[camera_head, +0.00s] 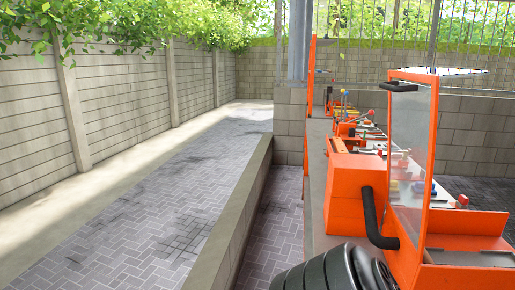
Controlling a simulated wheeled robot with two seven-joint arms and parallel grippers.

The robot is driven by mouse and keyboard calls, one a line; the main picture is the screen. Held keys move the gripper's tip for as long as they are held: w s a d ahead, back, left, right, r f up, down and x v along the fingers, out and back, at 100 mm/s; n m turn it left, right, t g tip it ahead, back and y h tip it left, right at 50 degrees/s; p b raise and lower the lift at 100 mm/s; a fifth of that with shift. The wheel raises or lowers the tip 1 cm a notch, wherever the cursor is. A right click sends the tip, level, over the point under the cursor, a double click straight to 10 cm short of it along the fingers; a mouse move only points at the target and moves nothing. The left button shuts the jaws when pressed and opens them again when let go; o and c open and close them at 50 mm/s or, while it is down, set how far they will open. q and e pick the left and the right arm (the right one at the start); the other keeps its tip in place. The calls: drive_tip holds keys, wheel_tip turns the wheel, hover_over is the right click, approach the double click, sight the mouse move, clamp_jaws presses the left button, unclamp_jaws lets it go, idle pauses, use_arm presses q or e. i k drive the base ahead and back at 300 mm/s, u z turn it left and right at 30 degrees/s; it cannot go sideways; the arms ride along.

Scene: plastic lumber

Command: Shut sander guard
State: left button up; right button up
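The sander (350,190) is an orange machine at the right, with a black hose (378,222) on its near side. A tall orange-framed clear panel, which looks like the sander guard (414,150), stands upright at its near right side. A black handle (400,87) sticks out near the top left of the panel. The panel appears to stand open, but its hinge side is not clear. Neither of my grippers is in view.
Colourful small parts (400,170) show behind the panel. A low concrete curb (235,215) runs left of the machine. The paved lane (150,220) beyond it is clear.

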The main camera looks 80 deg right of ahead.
sight(432, 79)
drive_tip(key=z, duration=3.15)
drive_tip(key=i, duration=0.5)
drive_tip(key=z, duration=0.3)
drive_tip(key=k, duration=0.5)
drive_tip(key=z, duration=0.3)
